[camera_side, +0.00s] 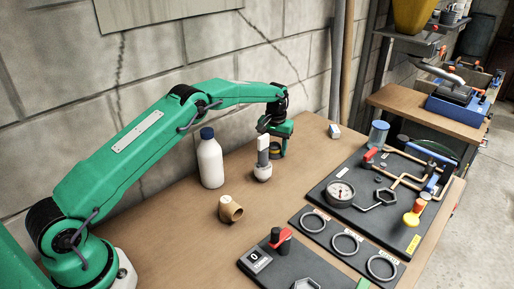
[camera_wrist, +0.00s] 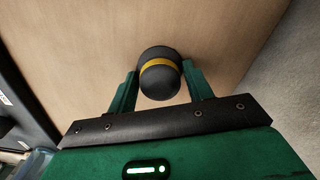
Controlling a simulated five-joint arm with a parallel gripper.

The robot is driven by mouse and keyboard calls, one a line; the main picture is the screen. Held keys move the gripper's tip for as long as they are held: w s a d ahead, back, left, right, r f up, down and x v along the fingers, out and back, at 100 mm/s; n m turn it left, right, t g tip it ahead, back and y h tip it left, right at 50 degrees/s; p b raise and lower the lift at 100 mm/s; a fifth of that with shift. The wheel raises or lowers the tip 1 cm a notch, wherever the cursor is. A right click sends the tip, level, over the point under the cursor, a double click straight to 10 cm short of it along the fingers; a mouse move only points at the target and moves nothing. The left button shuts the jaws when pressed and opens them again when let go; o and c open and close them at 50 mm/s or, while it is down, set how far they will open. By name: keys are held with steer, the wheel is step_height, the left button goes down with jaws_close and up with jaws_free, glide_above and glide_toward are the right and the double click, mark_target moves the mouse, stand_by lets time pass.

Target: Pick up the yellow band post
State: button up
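The yellow band post is a dark, rounded post (camera_wrist: 160,84) with a yellow band around it. It shows in the wrist view between the two fingertips of my gripper (camera_wrist: 160,76), close to both. In the side view the post (camera_side: 275,153) is at the far part of the wooden bench, directly under my gripper (camera_side: 272,146), and partly hidden by it and by a white-topped post in front. My gripper points down with its fingers apart on either side of the post. I cannot tell whether either finger touches it.
A black panel (camera_side: 345,212) with gauge and pipes lies right. A small white block (camera_side: 334,131) sits behind.

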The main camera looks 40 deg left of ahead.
mark_target(275, 144)
steer(key=c, duration=0.7)
steer(key=shift+o, duration=0.2)
steer(key=shift+r, duration=0.15)
steer(key=shift+r, duration=1.3)
steer(key=shift+s+d+r, duration=0.1)
steer(key=shift+d+r, duration=0.15)
steer(key=shift+r, duration=0.55)
steer(key=s+d+r, duration=0.4)
steer(key=d+r, duration=0.2)
steer(key=d, duration=0.4)
steer(key=shift+s+r, duration=0.3)
steer(key=shift+s, duration=0.1)
